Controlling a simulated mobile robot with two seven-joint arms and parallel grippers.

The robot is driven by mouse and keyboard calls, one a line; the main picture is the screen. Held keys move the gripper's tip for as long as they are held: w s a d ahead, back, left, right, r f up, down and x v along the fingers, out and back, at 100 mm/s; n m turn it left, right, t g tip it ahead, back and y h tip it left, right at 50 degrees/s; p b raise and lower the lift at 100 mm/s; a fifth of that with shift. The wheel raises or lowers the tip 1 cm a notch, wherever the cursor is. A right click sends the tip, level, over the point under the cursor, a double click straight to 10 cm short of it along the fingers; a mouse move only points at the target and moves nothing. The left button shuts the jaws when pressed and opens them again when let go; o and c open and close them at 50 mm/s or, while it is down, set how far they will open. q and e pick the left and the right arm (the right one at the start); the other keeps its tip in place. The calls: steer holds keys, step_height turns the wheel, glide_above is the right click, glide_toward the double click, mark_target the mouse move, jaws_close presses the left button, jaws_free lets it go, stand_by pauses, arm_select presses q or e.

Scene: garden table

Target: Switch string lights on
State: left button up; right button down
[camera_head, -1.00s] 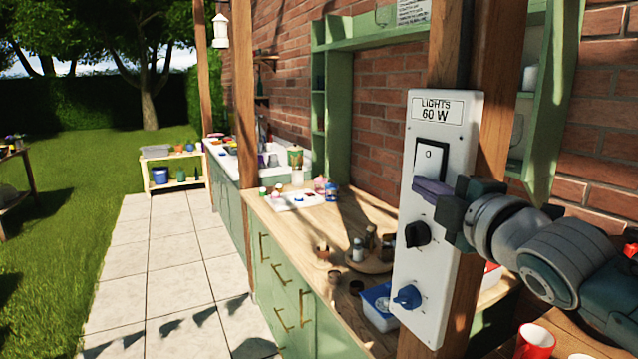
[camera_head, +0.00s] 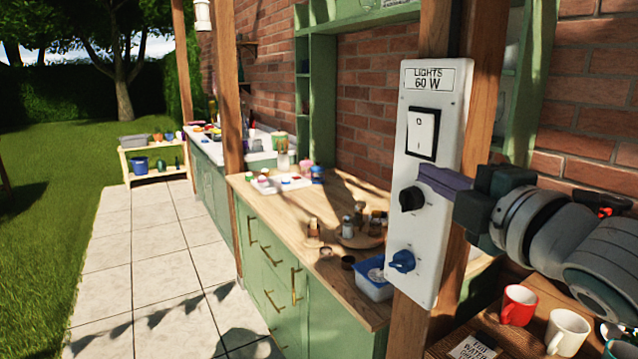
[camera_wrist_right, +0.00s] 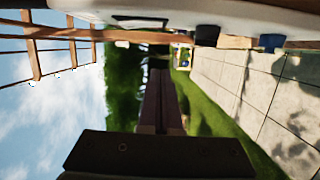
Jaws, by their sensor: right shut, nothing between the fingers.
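A white control panel (camera_head: 451,135) marked LIGHTS 60 W is fixed to a wooden post. It carries a white rocker switch (camera_head: 422,132) in a black frame, with a mark near its top. Below are a black knob (camera_head: 411,198) and a blue knob (camera_head: 402,261). My right gripper (camera_head: 437,179) is shut and empty in front of the panel, below the rocker and right of the black knob; contact cannot be judged. In the right wrist view its closed fingers (camera_wrist_right: 160,105) point away, with the black knob (camera_wrist_right: 207,36) and blue knob (camera_wrist_right: 271,42) beside them. My left gripper is not in view.
A wooden counter (camera_head: 290,215) with jars and a blue tub (camera_head: 374,280) stands behind the panel. A red mug (camera_head: 518,304) and a white mug (camera_head: 567,331) stand below my right arm. The paved path (camera_head: 150,260) at left is clear.

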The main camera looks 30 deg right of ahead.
steer(key=shift+s+a, duration=0.2)
steer(key=shift+s, duration=1.25)
